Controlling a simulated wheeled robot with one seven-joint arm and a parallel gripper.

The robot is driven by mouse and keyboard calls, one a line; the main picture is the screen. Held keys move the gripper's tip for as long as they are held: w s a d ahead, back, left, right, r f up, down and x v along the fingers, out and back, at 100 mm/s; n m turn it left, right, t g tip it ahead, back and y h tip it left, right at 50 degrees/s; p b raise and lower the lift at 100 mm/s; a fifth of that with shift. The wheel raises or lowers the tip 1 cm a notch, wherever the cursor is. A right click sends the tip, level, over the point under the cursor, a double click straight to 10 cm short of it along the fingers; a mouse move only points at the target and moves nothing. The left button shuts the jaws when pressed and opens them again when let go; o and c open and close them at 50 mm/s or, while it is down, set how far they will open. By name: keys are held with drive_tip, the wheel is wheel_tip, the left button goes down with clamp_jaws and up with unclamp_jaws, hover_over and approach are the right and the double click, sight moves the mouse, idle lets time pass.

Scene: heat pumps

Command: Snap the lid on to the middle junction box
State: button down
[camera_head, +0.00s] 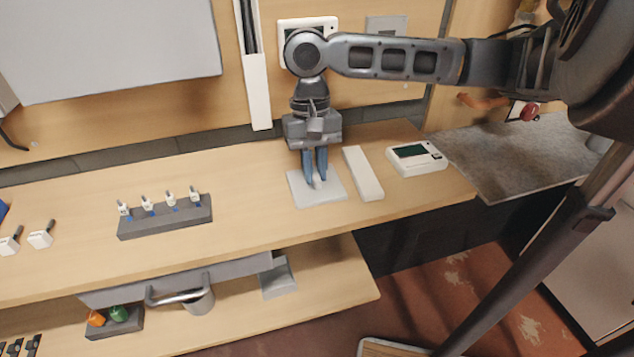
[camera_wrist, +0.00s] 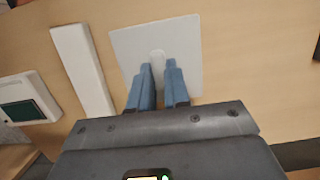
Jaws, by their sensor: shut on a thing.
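A flat pale square plate with a small upright knob, which looks like the lid (camera_head: 333,190), lies flat on the workbench. It also shows in the wrist view (camera_wrist: 188,40). My gripper (camera_head: 315,178) points down over it, its blue fingers shut on the knob; it also shows in the wrist view (camera_wrist: 158,66). On the wall behind my arm is a white-framed box (camera_head: 331,24), largely covered by the arm. A grey box (camera_head: 387,24) is on the wall to its right. I cannot tell which is the middle junction box.
A long white cover strip (camera_head: 362,173) lies just right of the plate, with a white device with a dark screen (camera_head: 416,159) beyond it. A grey rack (camera_head: 165,217) of small parts stands left. White trunking (camera_head: 259,90) runs down the wall. Bench between rack and plate is clear.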

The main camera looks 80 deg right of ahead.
drive_tip(key=shift+r, duration=0.2)
drive_tip(key=shift+s+a+r+p, duration=0.15)
drive_tip(key=shift+s+r+p, duration=0.15)
drive_tip(key=shift+r+p, duration=0.35)
drive_tip(key=shift+s+r+p, duration=0.1)
drive_tip(key=shift+s+p, duration=0.05)
drive_tip(key=shift+p, duration=0.35)
drive_tip(key=shift+a, duration=0.1)
